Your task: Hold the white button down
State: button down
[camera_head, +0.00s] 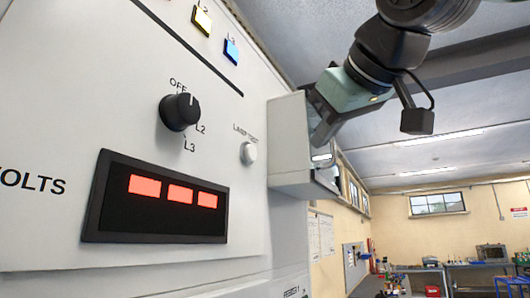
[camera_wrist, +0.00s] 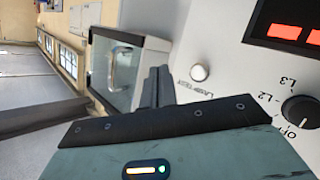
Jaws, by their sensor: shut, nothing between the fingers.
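The white button (camera_head: 248,153) sits on the light grey panel, under the label "LAMP TEST", to the right of the black rotary knob (camera_head: 180,112). In the wrist view the button (camera_wrist: 200,73) is uncovered, a little to the right of my fingertips. My gripper (camera_head: 317,145) is to the right of the button in the head view, with its fingers pointing down and left. In the wrist view my gripper's dark fingers (camera_wrist: 158,70) are together and empty. They look apart from the button; how far they are from the panel I cannot tell.
A grey box (camera_head: 288,140) with a glazed front juts out right of the button, close to my fingers. Below the knob a dark display (camera_head: 155,225) shows red segments. The room behind is open.

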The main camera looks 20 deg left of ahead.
jog(key=shift+a, duration=0.1)
jog(key=a+p, duration=0.3)
jog(key=a, duration=0.5)
jog(key=shift+w+a, duration=0.3)
jog(key=shift+a, duration=0.05)
jog(key=shift+a, duration=0.15)
dwell(1.9)
jog(key=shift+a, duration=0.25)
jog(key=shift+a+p, duration=0.3)
jog(key=shift+a, duration=0.2)
dwell(2.4)
jog(key=shift+d, duration=0.1)
jog(key=shift+d+b, duration=0.5)
jog(key=shift+d, duration=0.3)
jog(key=shift+d, duration=0.1)
jog(key=shift+s+d+b, duration=0.2)
jog(key=shift+d+b, duration=0.75)
jog(key=shift+d, duration=1.45)
